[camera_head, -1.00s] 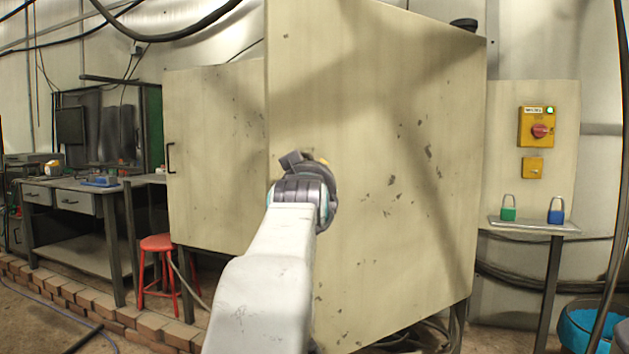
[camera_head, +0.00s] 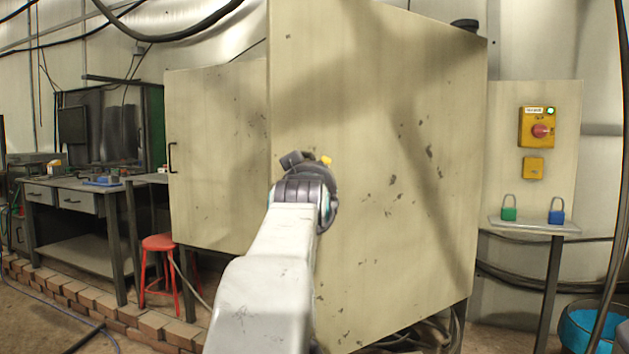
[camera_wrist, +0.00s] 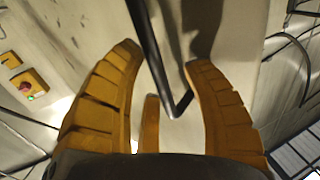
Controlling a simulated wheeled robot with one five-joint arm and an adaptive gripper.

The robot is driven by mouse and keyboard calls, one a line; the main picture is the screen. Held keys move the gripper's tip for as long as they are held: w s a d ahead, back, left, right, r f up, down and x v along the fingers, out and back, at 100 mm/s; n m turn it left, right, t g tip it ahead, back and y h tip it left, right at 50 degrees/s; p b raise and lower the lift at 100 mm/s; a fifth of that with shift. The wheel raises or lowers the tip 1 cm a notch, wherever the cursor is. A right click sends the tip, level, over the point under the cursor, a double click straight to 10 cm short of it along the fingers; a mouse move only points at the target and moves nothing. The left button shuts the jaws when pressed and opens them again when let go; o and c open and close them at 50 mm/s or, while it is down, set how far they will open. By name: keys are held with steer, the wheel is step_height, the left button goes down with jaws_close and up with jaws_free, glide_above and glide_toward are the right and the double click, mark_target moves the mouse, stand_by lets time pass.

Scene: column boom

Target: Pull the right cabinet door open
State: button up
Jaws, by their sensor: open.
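The right cabinet door (camera_head: 400,130) is the large cream panel with scuff marks in the head view. Its left edge looks nearer to me than its right edge. My gripper (camera_wrist: 163,62) is open in the wrist view, with its orange fingers on both sides of a dark bar handle (camera_wrist: 153,55). The handle ends in a bent corner between the fingers; contact cannot be told. In the head view my wrist hides the handle and most of the gripper; only a yellow bit shows.
A narrower cream panel (camera_head: 220,150) with a dark handle (camera_head: 172,157) stands on the left. A red stool (camera_head: 160,270) and workbench (camera_head: 75,188) are further left. On the right are a yellow switch box (camera_head: 537,127), a shelf with two padlocks (camera_head: 530,224), and a blue tub (camera_head: 590,330).

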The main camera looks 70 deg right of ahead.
steer(key=v, duration=1.2)
steer(key=shift+c, duration=0.2)
